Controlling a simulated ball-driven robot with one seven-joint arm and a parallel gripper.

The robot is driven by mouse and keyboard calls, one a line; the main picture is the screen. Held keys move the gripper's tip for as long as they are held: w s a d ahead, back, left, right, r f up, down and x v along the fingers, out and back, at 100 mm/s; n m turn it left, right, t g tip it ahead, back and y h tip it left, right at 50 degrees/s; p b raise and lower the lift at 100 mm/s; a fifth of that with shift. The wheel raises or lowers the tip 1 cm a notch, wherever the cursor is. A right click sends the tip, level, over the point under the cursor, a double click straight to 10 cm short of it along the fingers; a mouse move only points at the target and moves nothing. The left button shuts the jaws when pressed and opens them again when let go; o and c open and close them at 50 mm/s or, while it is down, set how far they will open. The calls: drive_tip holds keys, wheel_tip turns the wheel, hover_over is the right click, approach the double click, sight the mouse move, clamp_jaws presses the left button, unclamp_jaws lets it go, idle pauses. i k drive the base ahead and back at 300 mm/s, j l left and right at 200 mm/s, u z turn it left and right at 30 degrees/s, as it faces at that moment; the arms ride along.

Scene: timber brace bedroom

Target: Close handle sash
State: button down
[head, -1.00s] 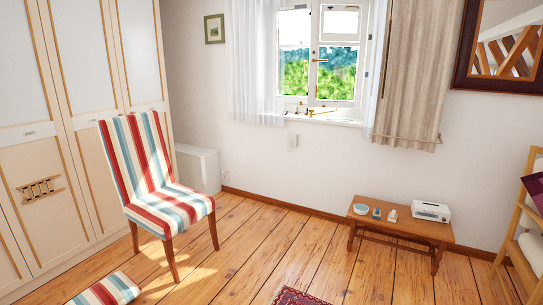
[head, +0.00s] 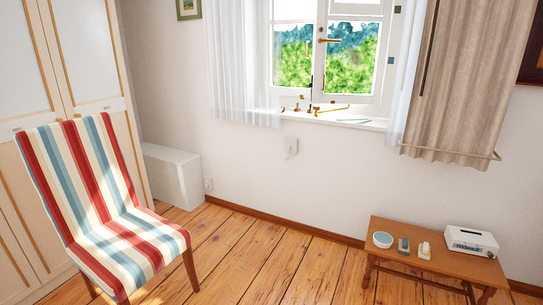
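The window sash (head: 351,62) is at the top of the head view, with a brass handle (head: 329,40) on its frame, the lever pointing right. White glazing bars cross the panes, and green trees show through the glass. I cannot tell for certain whether the sash is shut or slightly ajar. Small brass fittings (head: 328,108) lie along the white sill (head: 350,122) under the window. My gripper is not in view.
A striped chair (head: 100,200) stands at the left by the wardrobe (head: 80,70). A low wooden table (head: 420,265) with small items stands at the right under a beige curtain (head: 460,80). A white box (head: 172,175) sits against the wall. Wooden floor (head: 265,265) between chair and table is clear.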

sight(322, 18)
drive_tip(key=i, duration=2.2)
drive_tip(key=i+z, duration=0.1)
drive_tip(key=i, duration=0.55)
drive_tip(key=i+j+z, duration=0.15)
drive_tip(key=i, duration=0.45)
drive_tip(key=i+j+z, duration=0.1)
drive_tip(key=i, duration=0.55)
drive_tip(key=j, duration=0.1)
